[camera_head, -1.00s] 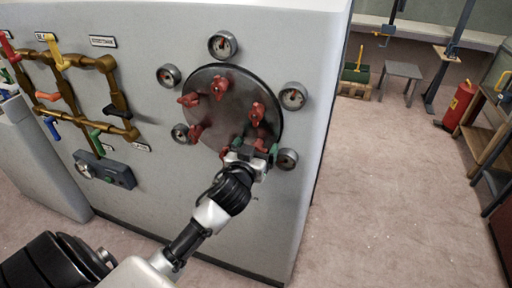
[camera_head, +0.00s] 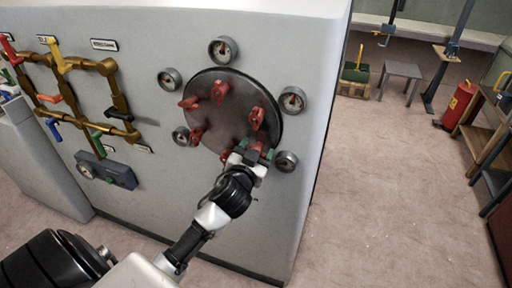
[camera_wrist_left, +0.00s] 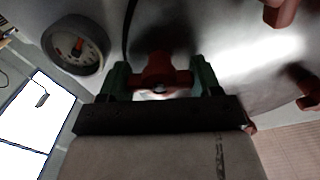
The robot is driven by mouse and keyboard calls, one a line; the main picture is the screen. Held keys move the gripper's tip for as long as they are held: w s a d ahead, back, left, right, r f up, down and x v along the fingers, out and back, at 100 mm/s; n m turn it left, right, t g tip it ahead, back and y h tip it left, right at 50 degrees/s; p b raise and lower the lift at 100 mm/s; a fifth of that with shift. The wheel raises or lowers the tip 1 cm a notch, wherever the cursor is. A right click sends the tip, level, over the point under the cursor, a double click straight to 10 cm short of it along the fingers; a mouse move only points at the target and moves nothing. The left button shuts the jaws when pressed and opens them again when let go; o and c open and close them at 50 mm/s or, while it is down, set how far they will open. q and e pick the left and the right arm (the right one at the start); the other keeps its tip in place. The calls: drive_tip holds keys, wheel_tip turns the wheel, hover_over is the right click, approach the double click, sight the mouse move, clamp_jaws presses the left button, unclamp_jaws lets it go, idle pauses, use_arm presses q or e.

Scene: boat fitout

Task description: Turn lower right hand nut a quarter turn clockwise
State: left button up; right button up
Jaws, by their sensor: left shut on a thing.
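A dark round plate (camera_head: 235,106) on the pale cabinet front carries several red wing-shaped nuts. The lower right nut (camera_head: 257,147) is mostly hidden behind my left gripper (camera_head: 255,149). In the left wrist view this red nut (camera_wrist_left: 160,74) sits between the two green fingertips of the left gripper (camera_wrist_left: 160,82), with its wings reaching out towards them. The left gripper is shut on it. Another red nut (camera_head: 256,117) stands just above, and one (camera_head: 225,155) lies just left of the gripper. My right gripper is not in view.
Round gauges surround the plate; one gauge (camera_head: 286,161) is close right of the gripper and also shows in the left wrist view (camera_wrist_left: 76,45). Brass pipes (camera_head: 118,100) with coloured handles are at the left. Open floor (camera_head: 380,190) lies right of the cabinet.

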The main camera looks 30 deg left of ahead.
use_arm(q)
drive_tip(key=m+p, duration=0.1)
drive_tip(key=m, duration=0.2)
drive_tip(key=shift+r+m+p, duration=0.1)
drive_tip(key=shift+m+p, duration=0.25)
drive_tip(key=shift+m, duration=0.05)
drive_tip(key=m+p, duration=0.1)
drive_tip(key=m, duration=0.2)
drive_tip(key=shift+d+m, duration=0.1)
drive_tip(key=shift+m, duration=0.2)
drive_tip(key=m+p, duration=0.2)
drive_tip(key=m, duration=0.2)
drive_tip(key=shift+f+m+p, duration=0.15)
drive_tip(key=shift+m+p, duration=0.1)
drive_tip(key=shift+m, duration=0.7)
drive_tip(key=shift+f+m+p, duration=0.1)
drive_tip(key=shift+m+p, duration=0.15)
drive_tip(key=shift+m, duration=0.7)
drive_tip(key=o, duration=0.9)
drive_tip(key=shift+s, duration=0.1)
